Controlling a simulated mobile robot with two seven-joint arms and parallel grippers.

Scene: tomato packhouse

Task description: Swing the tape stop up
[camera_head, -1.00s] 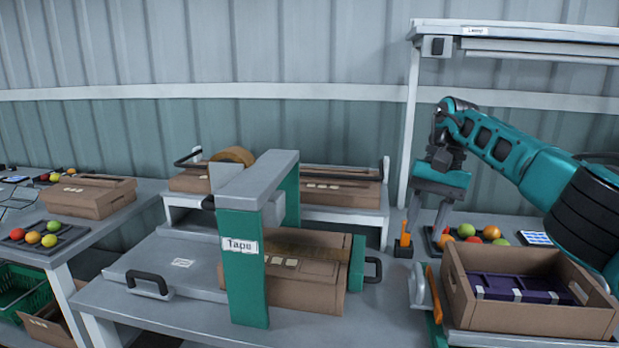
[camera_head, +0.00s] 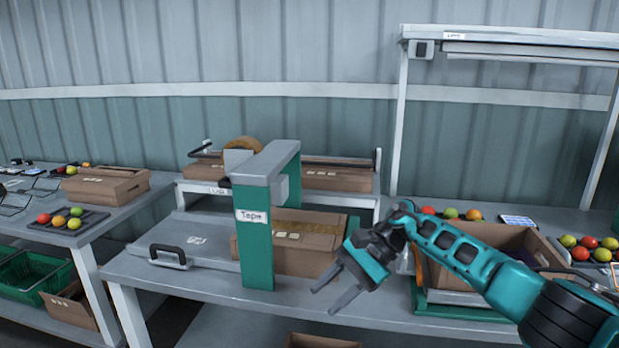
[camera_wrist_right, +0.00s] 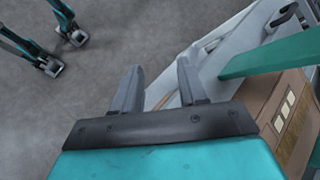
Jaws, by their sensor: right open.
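The tape machine (camera_head: 256,240) is a green and grey arch labelled "Tape" on the grey bench. A closed brown carton (camera_head: 305,262) lies under and to the right of the arch, with tape along its top. The tape stop (camera_head: 354,226), a green plate at the carton's right end, shows only as a narrow upper strip; my right gripper hides the rest. My right gripper (camera_head: 323,301) is open and empty, its fingers pointing down-left in front of the carton. In the right wrist view its fingers (camera_wrist_right: 158,78) are spread, with the carton (camera_wrist_right: 283,118) at right. My left gripper is not in view.
A black handle (camera_head: 168,256) stands on the bench left of the arch. An open carton (camera_head: 500,240) sits at right behind my right arm. A raised shelf (camera_head: 368,203) with cartons and a tape roll (camera_head: 242,144) is behind. The bench's front edge is clear.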

